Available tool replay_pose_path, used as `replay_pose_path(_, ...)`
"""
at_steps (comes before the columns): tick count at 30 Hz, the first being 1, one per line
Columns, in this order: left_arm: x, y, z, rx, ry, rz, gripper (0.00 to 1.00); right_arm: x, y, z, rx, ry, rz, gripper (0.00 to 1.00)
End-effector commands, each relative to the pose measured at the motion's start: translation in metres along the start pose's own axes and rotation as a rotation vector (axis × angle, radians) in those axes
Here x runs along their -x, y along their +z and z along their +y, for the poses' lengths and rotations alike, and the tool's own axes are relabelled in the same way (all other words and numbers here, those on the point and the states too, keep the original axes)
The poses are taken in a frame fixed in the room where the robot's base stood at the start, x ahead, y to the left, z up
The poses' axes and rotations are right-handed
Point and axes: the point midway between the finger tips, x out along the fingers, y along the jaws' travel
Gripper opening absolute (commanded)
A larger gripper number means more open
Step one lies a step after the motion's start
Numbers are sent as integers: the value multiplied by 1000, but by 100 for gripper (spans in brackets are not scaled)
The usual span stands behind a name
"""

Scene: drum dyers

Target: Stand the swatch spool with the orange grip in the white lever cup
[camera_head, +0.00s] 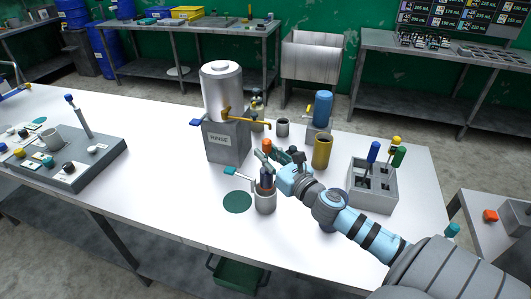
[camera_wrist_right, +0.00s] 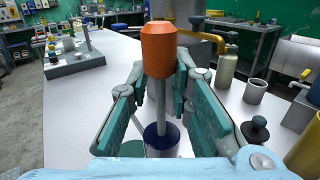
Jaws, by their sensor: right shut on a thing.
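The swatch spool has an orange grip (camera_head: 267,145), a pale shaft and a dark blue body (camera_head: 267,177). It stands upright over a pale cup (camera_head: 265,203) near the table's front; its lower end appears to be in the cup mouth. A teal-tipped lever (camera_head: 231,171) shows at the cup's left. My right gripper (camera_head: 262,160) is shut on the spool below the orange grip. In the right wrist view the orange grip (camera_wrist_right: 158,50) rises above the teal jaws, with the blue body (camera_wrist_right: 161,134) below. The jaws hide part of the shaft. My left gripper is out of view.
A rinse tank (camera_head: 221,95) with a brass tap stands behind. A yellow cup (camera_head: 321,152) and a grey holder (camera_head: 373,190) with colored handles are right. A console (camera_head: 75,165) is at left. A green disc (camera_head: 237,202) lies beside the cup.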

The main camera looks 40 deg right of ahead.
Motion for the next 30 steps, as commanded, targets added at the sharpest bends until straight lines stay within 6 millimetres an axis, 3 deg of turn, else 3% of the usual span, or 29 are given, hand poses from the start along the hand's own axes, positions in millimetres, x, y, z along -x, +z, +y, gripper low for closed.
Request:
replay_pose_path(1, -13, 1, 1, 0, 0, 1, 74, 0, -12, -1, 1, 0, 0, 0)
replay_pose_path(10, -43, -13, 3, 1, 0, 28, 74, 2, -47, -3, 0, -2, -1, 0)
replay_pose_path(16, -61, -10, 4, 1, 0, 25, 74, 2, -68, -4, 0, -4, 0, 0)
replay_pose_path(30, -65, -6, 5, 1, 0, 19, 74, 2, -74, -4, 0, -4, -1, 0)
